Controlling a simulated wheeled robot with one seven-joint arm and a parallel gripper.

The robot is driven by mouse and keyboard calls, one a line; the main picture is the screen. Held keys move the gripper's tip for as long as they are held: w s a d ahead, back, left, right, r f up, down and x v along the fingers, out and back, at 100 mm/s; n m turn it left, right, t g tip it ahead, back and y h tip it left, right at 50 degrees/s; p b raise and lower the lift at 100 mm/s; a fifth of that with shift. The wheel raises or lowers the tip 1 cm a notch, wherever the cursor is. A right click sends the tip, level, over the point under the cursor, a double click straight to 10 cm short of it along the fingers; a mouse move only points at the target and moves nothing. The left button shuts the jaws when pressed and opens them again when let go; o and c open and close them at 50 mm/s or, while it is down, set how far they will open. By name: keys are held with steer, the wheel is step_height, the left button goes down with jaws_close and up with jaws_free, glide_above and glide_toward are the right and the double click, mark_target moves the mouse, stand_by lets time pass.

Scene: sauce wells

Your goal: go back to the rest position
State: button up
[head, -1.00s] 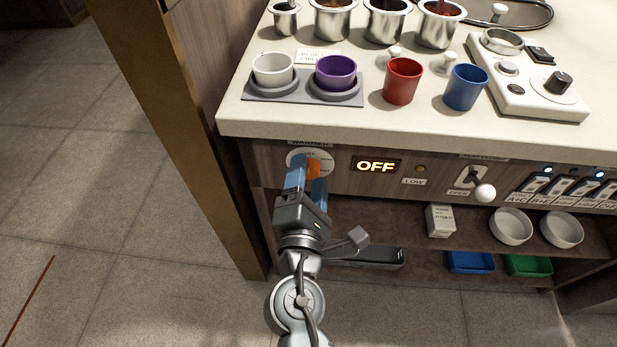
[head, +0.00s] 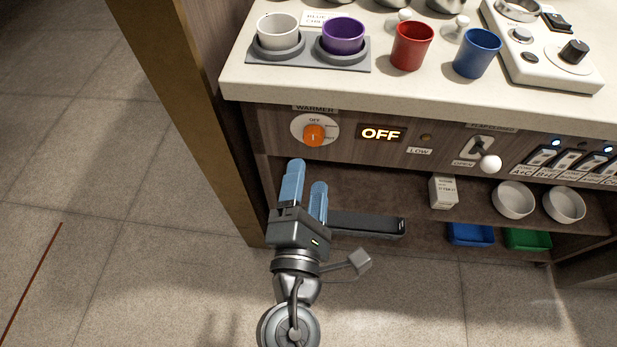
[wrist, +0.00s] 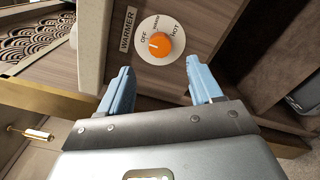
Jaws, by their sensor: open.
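My gripper (head: 305,188) is open and empty, with its two blue fingers apart. It is in front of the counter's front panel, below the orange warmer knob (head: 315,134) and clear of it. In the wrist view the orange knob (wrist: 159,45) shows ahead between the fingers (wrist: 158,85), on a round white dial marked OFF, WARM and HOT. The lit display (head: 381,134) beside the dial reads OFF.
White, purple, red and blue cups stand on the counter (head: 260,88). A white-balled lever (head: 490,164) sticks out at right. The shelf below holds a small box (head: 443,191), bowls (head: 513,198) and trays (head: 470,234). The floor at left (head: 90,190) is clear.

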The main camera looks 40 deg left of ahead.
steer(key=s+d+f+m+g+h, duration=0.1)
steer(key=s+d+f+m, duration=0.15)
steer(key=d, duration=0.25)
steer(key=s+d+f+m+h, duration=0.1)
steer(key=d+m, duration=0.3)
steer(key=d, duration=0.1)
steer(key=s+d+f+m+g, duration=0.1)
steer(key=s+d+f+m, duration=0.15)
steer(key=d, duration=0.35)
steer(key=s+d+r+m+h, duration=0.25)
steer(key=s+d+m, duration=0.45)
steer(key=d+m, duration=0.4)
steer(key=s+d+r+m+t+h, duration=0.1)
steer(key=s+d+r+m+h, duration=0.4)
steer(key=s+d+r+m, duration=0.6)
step_height(320, 180, up, 13)
steer(key=w+d+p, duration=0.1)
steer(key=w+p, duration=0.1)
steer(key=p, duration=1.2)
steer(key=shift+w+f+n, duration=0.15)
steer(key=shift+n, duration=0.15)
